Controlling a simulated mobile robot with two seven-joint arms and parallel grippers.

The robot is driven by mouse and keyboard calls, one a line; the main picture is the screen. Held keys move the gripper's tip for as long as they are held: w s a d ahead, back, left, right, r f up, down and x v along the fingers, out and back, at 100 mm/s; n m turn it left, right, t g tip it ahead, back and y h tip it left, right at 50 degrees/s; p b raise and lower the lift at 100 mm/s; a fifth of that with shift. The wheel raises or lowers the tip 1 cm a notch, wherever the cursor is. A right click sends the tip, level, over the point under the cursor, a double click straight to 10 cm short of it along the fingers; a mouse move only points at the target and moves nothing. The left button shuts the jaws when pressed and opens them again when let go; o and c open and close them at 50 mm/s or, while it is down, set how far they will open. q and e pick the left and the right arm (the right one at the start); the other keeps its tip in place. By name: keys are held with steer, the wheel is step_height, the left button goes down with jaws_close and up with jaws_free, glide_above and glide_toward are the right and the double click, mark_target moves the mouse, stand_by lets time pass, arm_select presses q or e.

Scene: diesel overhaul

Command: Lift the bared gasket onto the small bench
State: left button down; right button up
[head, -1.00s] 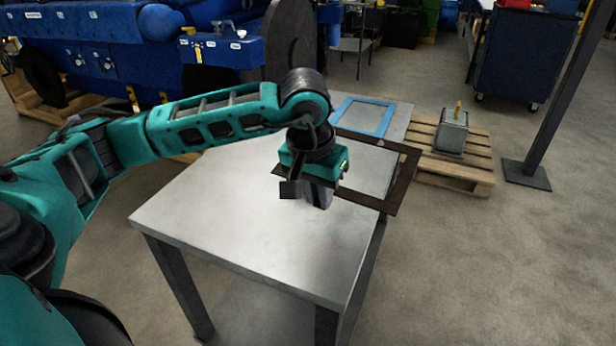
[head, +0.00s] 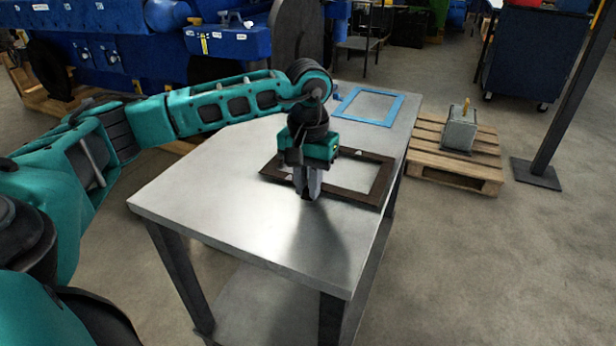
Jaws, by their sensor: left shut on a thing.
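The gasket (head: 387,180) is a dark brown, flat rectangular frame in the head view. It lies level over the middle right of the small metal bench (head: 220,205), resting on its top or very close above it; I cannot tell which. My left gripper (head: 308,194) points down and is shut on the gasket's near left edge. The fingers hide part of that edge. My right gripper is not in view.
A blue rectangular frame (head: 362,120) lies at the bench's far end, behind the gasket. A wooden pallet (head: 455,172) with a grey metal block (head: 460,133) stands right of the bench. The bench's near half is bare. A dark post (head: 565,110) stands at right.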

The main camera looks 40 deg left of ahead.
arm_select(q)
steer(key=shift+f, duration=0.45)
steer(key=c, duration=1)
jaws_free()
steer(key=shift+r, duration=0.15)
step_height(320, 180, up, 13)
steer(key=shift+f+p, duration=0.2)
steer(key=shift+p, duration=0.4)
